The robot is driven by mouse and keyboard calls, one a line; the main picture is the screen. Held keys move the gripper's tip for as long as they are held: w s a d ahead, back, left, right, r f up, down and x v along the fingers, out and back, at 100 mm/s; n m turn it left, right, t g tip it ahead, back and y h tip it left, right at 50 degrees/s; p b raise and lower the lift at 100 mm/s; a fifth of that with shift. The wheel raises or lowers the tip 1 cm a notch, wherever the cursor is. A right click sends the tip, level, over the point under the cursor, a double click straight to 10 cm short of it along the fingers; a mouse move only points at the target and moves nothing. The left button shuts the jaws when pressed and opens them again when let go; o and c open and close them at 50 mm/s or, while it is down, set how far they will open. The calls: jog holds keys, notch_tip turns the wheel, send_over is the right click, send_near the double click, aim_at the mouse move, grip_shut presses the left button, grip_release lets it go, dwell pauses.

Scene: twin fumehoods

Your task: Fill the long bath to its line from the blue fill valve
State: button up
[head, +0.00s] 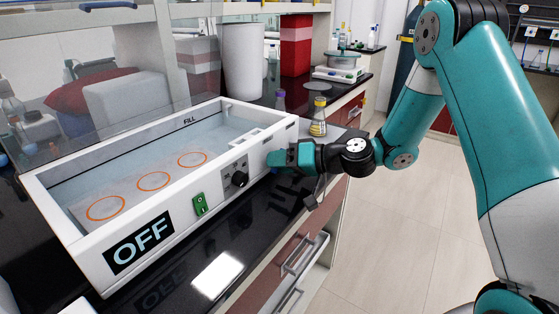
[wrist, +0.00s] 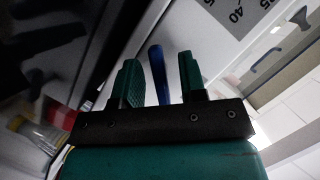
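The long white bath (head: 75,250) stands on the black bench, with a FILL mark on its inner far wall and three orange rings on its floor. The inside looks pale blue; I cannot tell the water level against the line. Its front has an OFF display (head: 139,243), a green switch (head: 200,204) and a black knob (head: 239,179). My gripper (head: 274,160) is at the bath's right end, hiding the valve in the head view. In the wrist view my gripper (wrist: 160,66) is open, with a blue handle (wrist: 157,72), apparently the fill valve, between the fingers and gaps visible on both sides.
A white bin (head: 243,60) and a balance (head: 340,68) are farther back. Clear glass stands behind the bath. The floor to the right is clear.

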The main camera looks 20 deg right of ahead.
jog(key=shift+w+a, duration=0.1)
grip_shut()
jog(key=shift+f+m, duration=0.1)
jog(key=shift+m, duration=0.2)
jog(key=m+y+b, duration=0.1)
jog(key=m+y, duration=0.1)
jog(key=shift+m+b, duration=0.3)
jog(key=shift+m, duration=0.1)
jog(key=shift+f+m+y+b, duration=0.15)
jog(key=shift+m+y+b, duration=0.15)
jog(key=shift+m+b, duration=0.45)
jog(key=b, duration=0.3)
jog(key=m+b, duration=0.1)
jog(key=b, duration=0.3)
jog(key=shift+f+m+y, duration=0.2)
jog(key=shift+m+y, duration=0.05)
jog(key=shift+y, duration=0.15)
jog(key=b, duration=0.4)
jog(key=shift+r+m, duration=0.15)
jog(key=shift+m, duration=0.25)
jog(key=shift+r+b, duration=0.3)
jog(key=shift+b, duration=0.25)
